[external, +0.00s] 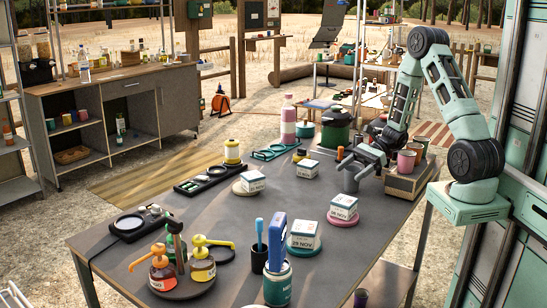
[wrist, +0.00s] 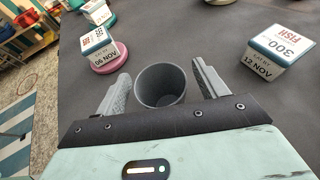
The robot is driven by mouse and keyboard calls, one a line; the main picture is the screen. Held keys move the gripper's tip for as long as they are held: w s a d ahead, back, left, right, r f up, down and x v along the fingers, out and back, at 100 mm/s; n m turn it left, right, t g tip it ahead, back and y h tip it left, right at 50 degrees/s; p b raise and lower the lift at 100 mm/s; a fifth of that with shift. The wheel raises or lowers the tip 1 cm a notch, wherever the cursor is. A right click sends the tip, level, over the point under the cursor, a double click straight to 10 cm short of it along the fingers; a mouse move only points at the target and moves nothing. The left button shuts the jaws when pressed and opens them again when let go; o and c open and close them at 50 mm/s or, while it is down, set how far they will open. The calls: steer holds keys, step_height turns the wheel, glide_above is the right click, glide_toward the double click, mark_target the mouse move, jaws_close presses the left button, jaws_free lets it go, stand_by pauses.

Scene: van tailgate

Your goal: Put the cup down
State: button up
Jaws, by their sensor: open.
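A plain grey cup (external: 350,181) stands upright on the dark table (external: 240,235), toward its right side. In the wrist view the cup (wrist: 161,86) sits between the two fingers of my gripper (wrist: 160,57), with its open rim facing the camera and its inside looking empty. The fingers are spread, one on each side of the cup, with a visible gap at each side. In the external view my gripper (external: 356,160) is low over the cup, and the arm hides part of that area.
A wooden box with several cups (external: 405,183) stands just right of the cup. Labelled cartons sit on round pads nearby, one on a pink pad (external: 342,218), one on a teal pad (external: 303,245). Bottles (external: 160,270) crowd the front. Bare table lies left of the cup.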

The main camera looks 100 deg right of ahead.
steer(key=v, duration=0.8)
steer(key=w+a+r+n+g+y, duration=0.1)
steer(key=w+a+n+g, duration=0.3)
steer(key=a, duration=0.4)
steer(key=w+a+n+g+y, duration=0.2)
steer(key=a+n+g, duration=0.2)
steer(key=a+n, duration=0.35)
steer(key=w+a+r+n+g+y, duration=0.1)
steer(key=w+a+n+g, duration=0.25)
steer(key=a, duration=0.55)
steer(key=s+a+r+n+h, duration=0.1)
steer(key=s+a+n+h, duration=0.3)
steer(key=a+n, duration=0.7)
steer(key=s+a+r+n+g+h, duration=0.1)
steer(key=s+a+n+h, duration=0.3)
steer(key=s+a+n, duration=0.3)
steer(key=a+n, duration=0.5)
steer(key=n, duration=0.1)
steer(key=shift+a, duration=0.2)
step_height(320, 180, up, 6)
steer(key=p, duration=0.6)
